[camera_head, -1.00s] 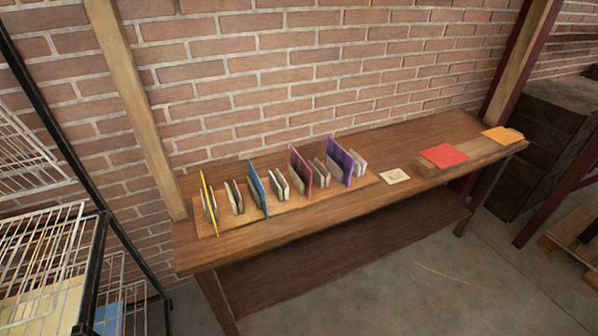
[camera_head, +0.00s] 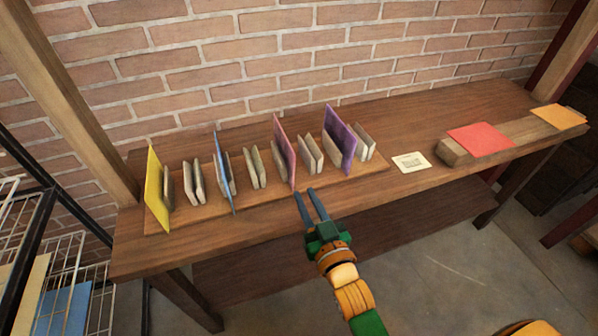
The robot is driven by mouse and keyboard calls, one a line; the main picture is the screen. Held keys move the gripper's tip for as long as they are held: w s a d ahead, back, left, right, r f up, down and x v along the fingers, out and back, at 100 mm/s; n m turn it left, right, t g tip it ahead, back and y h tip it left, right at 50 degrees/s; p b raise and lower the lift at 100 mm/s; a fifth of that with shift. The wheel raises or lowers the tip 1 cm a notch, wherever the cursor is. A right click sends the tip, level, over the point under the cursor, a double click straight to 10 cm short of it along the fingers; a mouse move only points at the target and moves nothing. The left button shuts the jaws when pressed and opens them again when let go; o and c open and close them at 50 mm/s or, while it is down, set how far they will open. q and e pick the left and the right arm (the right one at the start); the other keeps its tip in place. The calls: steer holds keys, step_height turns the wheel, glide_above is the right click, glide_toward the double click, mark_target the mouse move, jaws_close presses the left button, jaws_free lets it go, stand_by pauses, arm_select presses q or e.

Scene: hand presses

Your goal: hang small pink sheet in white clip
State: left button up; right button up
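A small pink sheet (camera_head: 284,152) stands upright on edge between wooden blocks on the long board on the table. My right gripper (camera_head: 304,191) is just in front of the sheet's lower near edge. Its two blue-grey fingers are apart with nothing between them. I cannot tell whether a fingertip touches the sheet. I cannot make out a white clip in this view. My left gripper is not in view.
Yellow (camera_head: 156,188), blue (camera_head: 222,172) and purple (camera_head: 339,138) sheets stand in the same row. A pale card (camera_head: 411,162), a red sheet (camera_head: 481,138) and an orange sheet (camera_head: 557,117) lie to the right. A wire rack (camera_head: 75,262) stands at left. A brick wall is behind.

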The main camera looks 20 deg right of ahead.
steer(key=w, duration=0.2)
steer(key=w+b, duration=0.1)
steer(key=w, duration=0.2)
steer(key=w+b, duration=0.1)
steer(key=w, duration=0.1)
steer(key=shift+w+a+f, duration=0.1)
steer(key=shift+w+a, duration=0.15)
steer(key=shift+w, duration=0.1)
jaws_close()
step_height(320, 180, up, 8)
steer(key=p, duration=0.9)
steer(key=s+p, duration=0.2)
steer(key=s, duration=0.5)
steer(key=shift+d+f+p, duration=0.2)
steer(key=shift+f+p, duration=0.05)
steer(key=shift+p, duration=0.1)
